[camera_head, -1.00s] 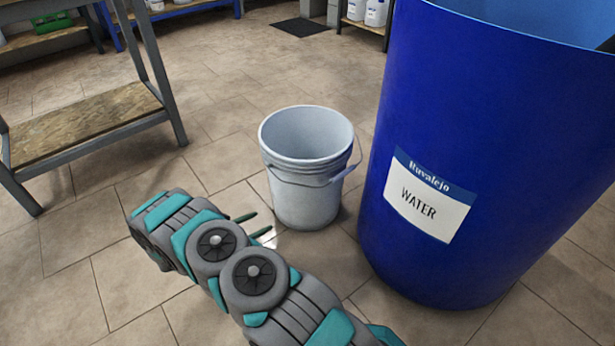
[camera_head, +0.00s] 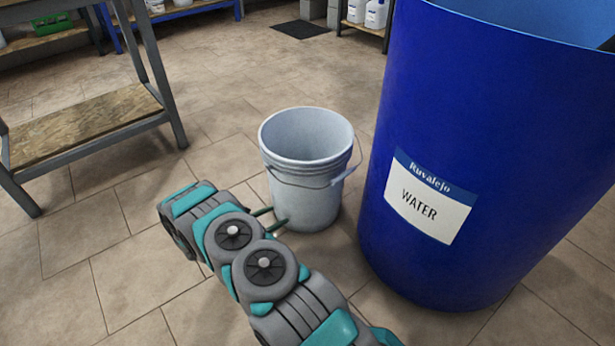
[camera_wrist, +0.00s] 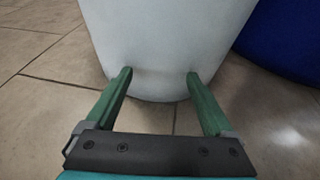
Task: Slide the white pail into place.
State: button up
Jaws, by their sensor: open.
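The white pail (camera_head: 306,190) stands upright and empty on the tiled floor, with its wire handle hanging at its right side. It fills the upper middle of the wrist view (camera_wrist: 165,45). My gripper (camera_head: 270,220) is low by the near left side of the pail. In the wrist view the two green fingers of my gripper (camera_wrist: 160,75) are apart, with their tips at the pail's lower wall. I cannot tell whether the tips touch it. Nothing is held between them.
A large blue drum (camera_head: 480,130) labelled WATER stands just right of the pail; it also shows in the wrist view (camera_wrist: 285,40). A metal shelf (camera_head: 80,125) with a wooden board is at the left. A dark mat (camera_head: 300,28) lies at the back. Floor behind the pail is clear.

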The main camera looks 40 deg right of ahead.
jog(key=shift+w+d+b, duration=0.2)
jog(key=shift+d, duration=1.7)
jog(key=shift+w+d+b, duration=0.15)
jog(key=shift+d+b, duration=0.05)
jog(key=shift+d, duration=1.7)
jog(key=shift+w+d, duration=0.15)
jog(key=shift+d, duration=0.6)
jog(key=shift+w+d+b, duration=0.15)
jog(key=shift+d+b, duration=0.25)
jog(key=shift+d, duration=1.1)
jog(key=shift+w+d+b, duration=0.15)
jog(key=shift+d+b, duration=0.25)
jog(key=shift+d, duration=1.05)
jog(key=shift+w+d+b, duration=0.15)
jog(key=shift+d+b, duration=0.25)
jog(key=shift+d, duration=1.1)
